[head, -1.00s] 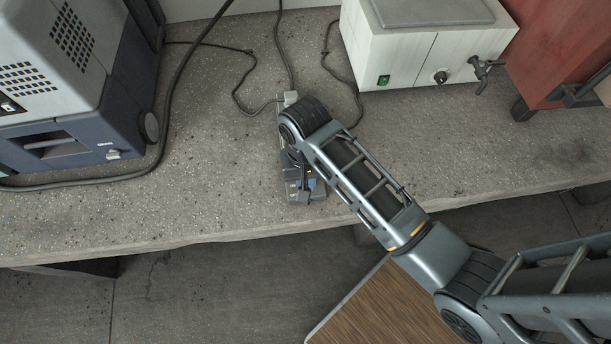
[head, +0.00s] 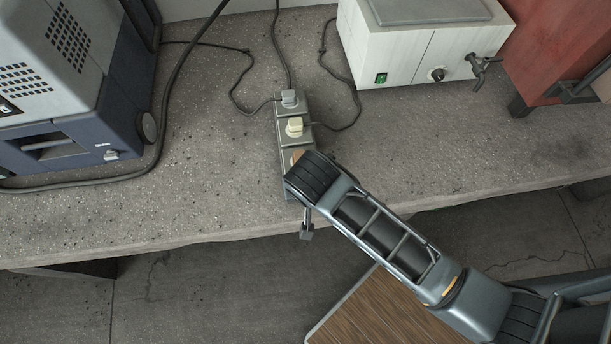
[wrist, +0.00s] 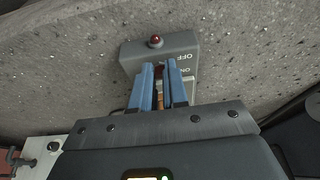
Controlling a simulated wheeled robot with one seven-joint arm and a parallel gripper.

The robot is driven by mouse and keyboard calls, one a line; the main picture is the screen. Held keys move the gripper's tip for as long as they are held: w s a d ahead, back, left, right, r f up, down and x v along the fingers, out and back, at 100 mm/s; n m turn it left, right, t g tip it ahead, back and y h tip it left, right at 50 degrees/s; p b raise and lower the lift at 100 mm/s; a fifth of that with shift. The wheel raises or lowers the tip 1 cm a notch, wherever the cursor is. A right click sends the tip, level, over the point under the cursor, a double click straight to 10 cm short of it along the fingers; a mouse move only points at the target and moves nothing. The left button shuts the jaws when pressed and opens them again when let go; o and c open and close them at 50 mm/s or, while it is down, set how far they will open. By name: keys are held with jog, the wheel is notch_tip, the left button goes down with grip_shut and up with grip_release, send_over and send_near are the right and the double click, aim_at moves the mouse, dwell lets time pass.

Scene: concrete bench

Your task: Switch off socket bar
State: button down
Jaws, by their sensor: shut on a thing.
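The grey socket bar (head: 281,130) lies on the concrete bench, its near end behind my arm in the head view. In the wrist view its end (wrist: 130,54) shows a small red lamp (wrist: 155,41) and OFF and ON lettering. My gripper (wrist: 159,66) has its blue fingers down over this end, beside the lettering. The fingers are shut on the bar's switch, which they mostly hide; a bit of orange-brown shows between them. I cannot tell the switch's position. In the head view my arm hides the fingers.
A blue-grey machine (head: 70,90) stands left, a white tank with a tap (head: 400,55) back right, a red case (head: 560,40) beyond. The bench front edge is close.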

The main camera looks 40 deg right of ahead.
jog(key=c, duration=1.1)
grip_release()
jog(key=shift+c, duration=0.2)
jog(key=v, duration=0.7)
jog(key=shift+r, duration=0.3)
jog(key=shift+s+a, duration=0.1)
jog(key=shift+s, duration=0.1)
